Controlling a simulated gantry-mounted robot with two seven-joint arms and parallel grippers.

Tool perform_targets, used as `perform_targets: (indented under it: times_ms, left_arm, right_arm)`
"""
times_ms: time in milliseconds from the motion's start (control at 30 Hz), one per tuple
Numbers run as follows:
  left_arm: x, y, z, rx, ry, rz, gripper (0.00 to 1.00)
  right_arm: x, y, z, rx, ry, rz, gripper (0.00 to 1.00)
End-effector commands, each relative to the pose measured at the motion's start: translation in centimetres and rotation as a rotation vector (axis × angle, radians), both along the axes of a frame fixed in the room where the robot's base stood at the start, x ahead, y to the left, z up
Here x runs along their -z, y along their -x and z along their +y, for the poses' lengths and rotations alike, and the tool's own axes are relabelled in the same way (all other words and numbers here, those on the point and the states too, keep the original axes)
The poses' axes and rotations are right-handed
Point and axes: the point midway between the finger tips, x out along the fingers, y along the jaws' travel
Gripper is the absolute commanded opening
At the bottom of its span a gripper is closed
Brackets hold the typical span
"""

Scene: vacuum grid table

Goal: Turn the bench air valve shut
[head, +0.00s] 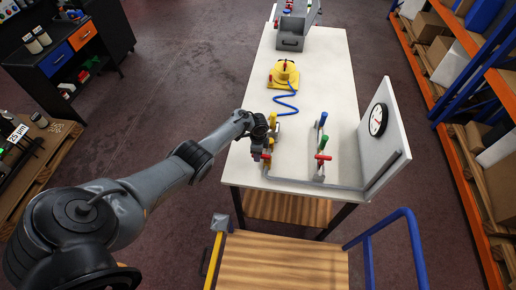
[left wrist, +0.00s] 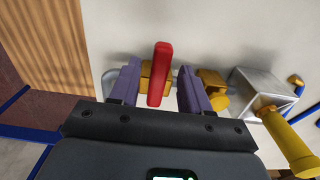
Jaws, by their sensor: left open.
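A yellow valve with a flat red lever (left wrist: 160,72) is in the left wrist view. My left gripper (left wrist: 161,90) is open, its two purple fingers on either side of the lever with gaps visible. In the head view my left gripper (head: 262,151) is at the near left part of the white bench (head: 310,80), over the yellow and red fittings, and hides much of them. Another red handle (head: 323,157) is on the pipe to the right, apart from the gripper. My right gripper is not in view.
Green (head: 323,141) and blue (head: 323,118) handles stand beyond the right red one. A panel with a round gauge (head: 378,119) stands at the bench's right edge. A yellow device (head: 284,73) with a blue coiled hose (head: 289,99) lies behind. A wood-topped cart (head: 280,262) is in front.

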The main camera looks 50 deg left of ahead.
Motion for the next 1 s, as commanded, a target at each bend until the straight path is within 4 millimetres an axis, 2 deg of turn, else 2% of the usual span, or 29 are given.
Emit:
perform_targets:
  times_ms: [600, 800, 1000]
  left_arm:
    - [-9.1, 0.0, 0.0, 0.001, 0.0, -0.001, 0.47]
    - [-10.4, 0.0, 0.0, -0.001, -0.001, -0.001, 0.47]
    - [-10.6, 0.0, 0.0, 0.0, -0.001, -0.001, 0.47]
  right_arm:
    - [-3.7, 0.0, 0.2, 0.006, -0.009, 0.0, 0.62]
    - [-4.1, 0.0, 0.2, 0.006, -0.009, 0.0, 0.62]
    - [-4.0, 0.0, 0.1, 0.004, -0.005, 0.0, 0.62]
